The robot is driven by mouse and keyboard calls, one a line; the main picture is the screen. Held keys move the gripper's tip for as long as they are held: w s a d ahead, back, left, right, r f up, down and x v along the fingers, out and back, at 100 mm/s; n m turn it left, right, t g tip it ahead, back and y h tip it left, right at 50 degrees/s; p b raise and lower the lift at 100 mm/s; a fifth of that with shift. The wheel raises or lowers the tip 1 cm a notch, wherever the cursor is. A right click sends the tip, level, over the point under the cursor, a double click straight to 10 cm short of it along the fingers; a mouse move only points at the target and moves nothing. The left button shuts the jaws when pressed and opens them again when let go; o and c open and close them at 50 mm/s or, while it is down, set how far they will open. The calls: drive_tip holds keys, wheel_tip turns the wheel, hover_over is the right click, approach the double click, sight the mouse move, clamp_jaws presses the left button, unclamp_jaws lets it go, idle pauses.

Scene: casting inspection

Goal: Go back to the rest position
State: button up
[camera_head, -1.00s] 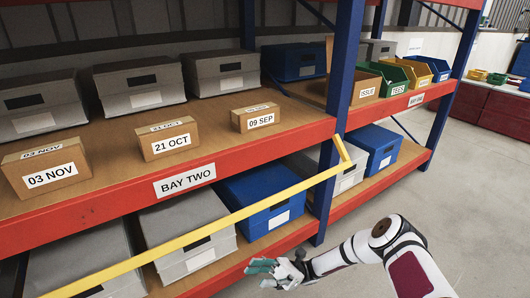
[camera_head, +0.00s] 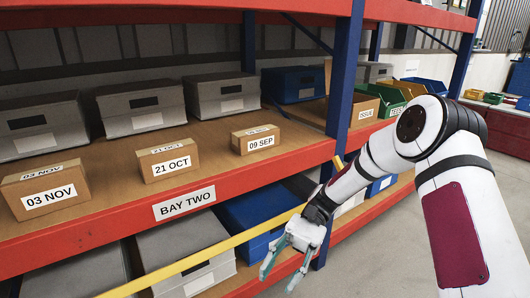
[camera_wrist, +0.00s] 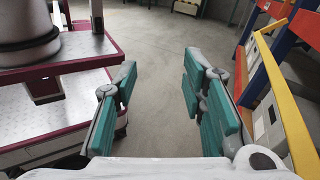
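My gripper (camera_head: 284,270) hangs in front of the lower shelf of the bay marked BAY TWO, with its teal fingers pointing down. In the wrist view its fingers (camera_wrist: 160,95) are spread apart with only bare floor between them, so it is open and empty. My arm reaches in from the right of the head view. Three small brown boxes stand on the upper shelf board (camera_head: 110,205) to the left of my gripper: 03 NOV (camera_head: 46,190), 21 OCT (camera_head: 168,160) and 09 SEP (camera_head: 256,140).
A yellow bar (camera_head: 215,238) runs along the shelf front, close to my gripper. A blue post (camera_head: 345,75) stands behind my arm. Grey lidded boxes (camera_head: 140,107) line the back of the shelf. A blue box (camera_head: 250,215) sits below. Open floor (camera_head: 385,245) lies to the right.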

drive_tip(key=s+d+r+n+t+h, duration=0.2)
drive_tip(key=s+d+r+t+h, duration=0.2)
drive_tip(key=s+r, duration=0.3)
drive_tip(key=s+d+r+n+t+h, duration=0.1)
drive_tip(key=s+d+r+t+h, duration=0.2)
drive_tip(key=s+d+t, duration=0.4)
drive_tip(key=s+d+r+n+t+h, duration=0.1)
drive_tip(key=s+d+r+t+h, duration=0.3)
drive_tip(key=s, duration=0.6)
wheel_tip(320, 180, up, 37)
drive_tip(key=d+t+y+p, duration=0.1)
drive_tip(key=t+y+p, duration=0.1)
drive_tip(key=p, duration=3.3)
drive_tip(key=shift+w+n+t+p, duration=0.2)
drive_tip(key=shift+n+t+p, duration=0.15)
drive_tip(key=shift+t, duration=0.35)
